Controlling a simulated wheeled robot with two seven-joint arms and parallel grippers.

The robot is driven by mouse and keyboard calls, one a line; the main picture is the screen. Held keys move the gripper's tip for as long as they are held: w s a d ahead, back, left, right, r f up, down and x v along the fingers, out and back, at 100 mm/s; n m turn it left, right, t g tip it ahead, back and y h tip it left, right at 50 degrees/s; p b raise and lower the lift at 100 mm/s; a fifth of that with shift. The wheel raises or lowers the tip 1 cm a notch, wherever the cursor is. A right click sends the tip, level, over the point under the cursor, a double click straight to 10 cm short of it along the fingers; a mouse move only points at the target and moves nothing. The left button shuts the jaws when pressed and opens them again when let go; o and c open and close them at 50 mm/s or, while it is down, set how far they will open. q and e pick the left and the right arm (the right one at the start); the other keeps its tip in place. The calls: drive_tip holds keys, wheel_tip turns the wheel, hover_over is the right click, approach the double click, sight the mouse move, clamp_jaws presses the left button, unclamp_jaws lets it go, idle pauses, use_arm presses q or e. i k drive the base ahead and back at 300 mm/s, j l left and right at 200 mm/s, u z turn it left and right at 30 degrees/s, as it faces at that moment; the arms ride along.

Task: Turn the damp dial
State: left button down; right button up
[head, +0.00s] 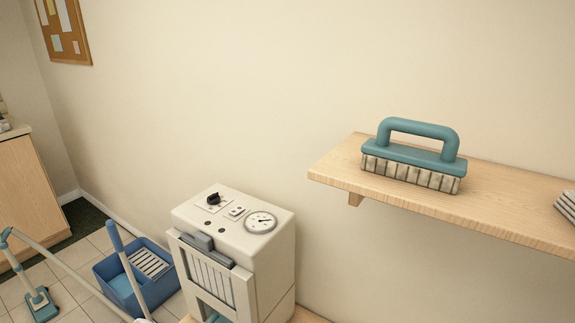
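A cream box-shaped appliance (262,268), which looks like a dehumidifier, stands against the wall at lower centre in the head view. A black knob (214,198) sits on a pale plate at the left of its top panel. A round white gauge (261,222) with a dark needle is at the right of the panel. I cannot tell from any label which of these is the damp dial. A small switch plate (236,211) and two dark buttons lie between them. Nothing touches the knob or gauge. Neither of my grippers is in view.
A wooden shelf (330,166) juts from the wall at right, higher than the appliance, with a teal-handled brush (415,160) on it. A blue bucket (120,287) and long-handled cleaning tools stand left of the appliance. The space above the panel looks clear.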

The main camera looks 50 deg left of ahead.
sight(214, 199)
drive_tip(key=u, duration=2.05)
drive_tip(key=i+j+z, duration=0.2)
drive_tip(key=k+j, duration=0.05)
drive_tip(key=k, duration=0.05)
